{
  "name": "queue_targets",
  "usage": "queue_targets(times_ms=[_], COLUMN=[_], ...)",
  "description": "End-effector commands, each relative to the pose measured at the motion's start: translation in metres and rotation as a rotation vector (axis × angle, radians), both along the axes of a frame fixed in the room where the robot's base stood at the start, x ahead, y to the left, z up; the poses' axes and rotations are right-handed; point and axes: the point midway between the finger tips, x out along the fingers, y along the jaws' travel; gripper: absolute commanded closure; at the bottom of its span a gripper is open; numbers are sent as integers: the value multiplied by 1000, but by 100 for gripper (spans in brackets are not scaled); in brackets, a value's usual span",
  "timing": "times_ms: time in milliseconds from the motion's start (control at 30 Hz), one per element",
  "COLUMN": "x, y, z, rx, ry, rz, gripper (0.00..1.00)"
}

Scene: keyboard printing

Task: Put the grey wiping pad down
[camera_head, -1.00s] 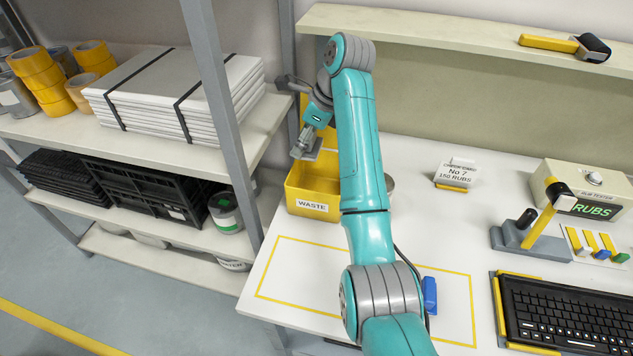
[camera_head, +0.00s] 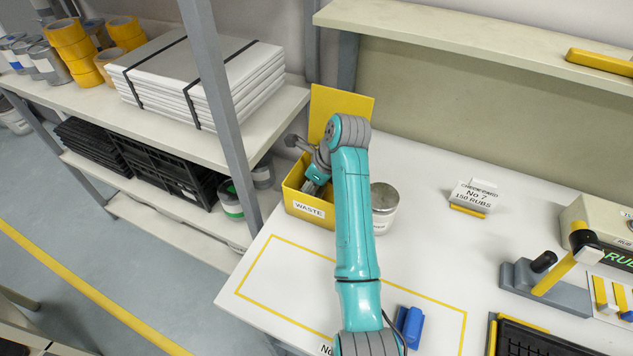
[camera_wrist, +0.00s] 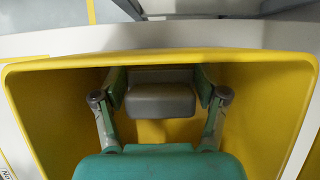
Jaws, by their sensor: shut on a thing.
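The grey wiping pad (camera_wrist: 160,100) is a small block between the fingers of my gripper in the wrist view. My gripper (camera_head: 311,188) is shut on it and reaches down inside the yellow waste bin (camera_head: 291,197). The wrist view shows the bin's yellow walls around the fingers and the rim (camera_wrist: 45,64) beyond the pad. The pad appears below rim height; whether it touches the bin floor cannot be told. In the head view the pad is hidden by the bin wall and arm.
The bin's raised yellow lid (camera_head: 340,103) stands behind my wrist. A metal can (camera_head: 384,208) is close right of the bin. A yellow-outlined area (camera_head: 275,275) of the table is mostly clear, with a blue object (camera_head: 411,326) at its right. A shelf post (camera_head: 212,90) stands left.

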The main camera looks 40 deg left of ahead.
Motion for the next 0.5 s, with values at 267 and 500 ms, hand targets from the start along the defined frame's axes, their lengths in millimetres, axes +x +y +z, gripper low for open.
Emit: queue_targets(times_ms=[267, 500], x=[-2, -2], y=[1, 1], z=[-2, -4], rx=[1, 1], ry=[-1, -1], rz=[1, 0], gripper=[80, 3])
